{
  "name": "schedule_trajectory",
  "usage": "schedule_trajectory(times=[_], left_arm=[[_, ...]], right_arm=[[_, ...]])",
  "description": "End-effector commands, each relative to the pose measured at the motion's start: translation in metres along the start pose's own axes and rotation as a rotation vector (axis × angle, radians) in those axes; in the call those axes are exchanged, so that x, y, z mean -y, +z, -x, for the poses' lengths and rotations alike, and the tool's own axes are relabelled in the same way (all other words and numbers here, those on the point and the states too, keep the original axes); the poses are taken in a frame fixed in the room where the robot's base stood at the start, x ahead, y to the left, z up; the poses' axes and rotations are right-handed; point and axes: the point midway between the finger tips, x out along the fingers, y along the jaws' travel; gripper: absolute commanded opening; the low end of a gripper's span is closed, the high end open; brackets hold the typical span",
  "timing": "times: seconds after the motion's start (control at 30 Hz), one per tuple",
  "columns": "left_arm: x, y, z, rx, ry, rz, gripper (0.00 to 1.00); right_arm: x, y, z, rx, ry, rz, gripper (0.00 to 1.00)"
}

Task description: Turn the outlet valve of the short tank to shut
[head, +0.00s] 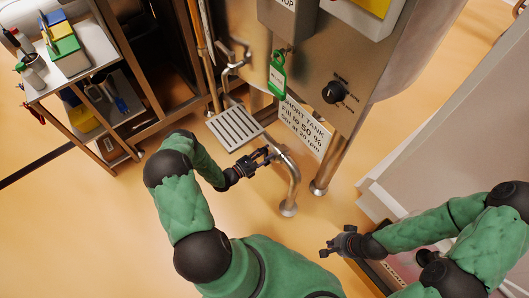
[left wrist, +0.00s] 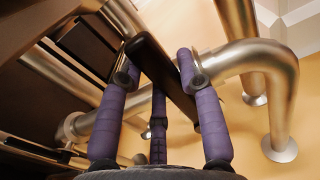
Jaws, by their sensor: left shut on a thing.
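The short tank (head: 322,88) is a steel vessel with a sign (head: 304,124) reading "SHORT TANK Fill to 50 %". A bent steel outlet pipe (head: 293,178) runs below it down to the floor. In the left wrist view the pipe (left wrist: 245,60) passes behind the black lever handle of the outlet valve (left wrist: 158,62). My left gripper (head: 266,156) is at the pipe's upper end. Its purple fingers (left wrist: 157,72) are shut on the handle, which lies slantwise between them. The gripper hides the valve in the head view. My right gripper (head: 327,246) is away from the tank, low right; its opening is unclear.
A slotted steel drip tray (head: 236,128) lies just left of my left gripper. A shelf cart (head: 72,62) stands at upper left. Floor is clear at left.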

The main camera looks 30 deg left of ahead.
Motion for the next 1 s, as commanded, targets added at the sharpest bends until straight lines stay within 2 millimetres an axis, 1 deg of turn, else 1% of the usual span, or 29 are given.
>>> schedule_trajectory(times=[0.03,0.23,0.27,0.3,0.33,0.67,0.77,0.87,1.0], left_arm=[[0.019,0.0,-0.001,0.004,-0.029,0.01,0.0],[0.02,0.0,-0.001,0.005,-0.031,0.011,0.0],[0.02,0.0,-0.001,0.005,-0.031,0.011,0.41],[0.02,0.0,-0.001,0.005,-0.031,0.012,0.52],[0.02,0.0,-0.001,0.005,-0.031,0.012,0.57],[0.019,0.001,-0.001,0.007,-0.03,0.013,0.57],[0.019,0.001,0.002,0.007,-0.028,0.013,0.57],[0.017,0.0,0.013,0.005,-0.023,0.014,0.57],[0.014,-0.002,0.038,0.001,-0.016,0.015,0.57]], right_arm=[[0.0,0.0,0.0,0.0,0.0,0.0,0.0],[0.0,0.0,0.0,0.0,0.0,0.0,0.0],[0.0,0.0,0.0,0.0,0.0,0.0,0.0],[0.0,0.0,0.0,0.0,0.0,0.0,0.0],[0.0,0.0,0.0,0.0,0.0,0.0,0.0],[0.0,0.0,0.001,0.0,0.0,0.0,0.0],[0.0,0.0,0.001,0.0,0.0,0.0,0.0],[0.0,0.0,0.001,0.0,0.0,0.0,0.0],[0.0,0.0,0.0,0.0,0.0,0.0,0.0]])
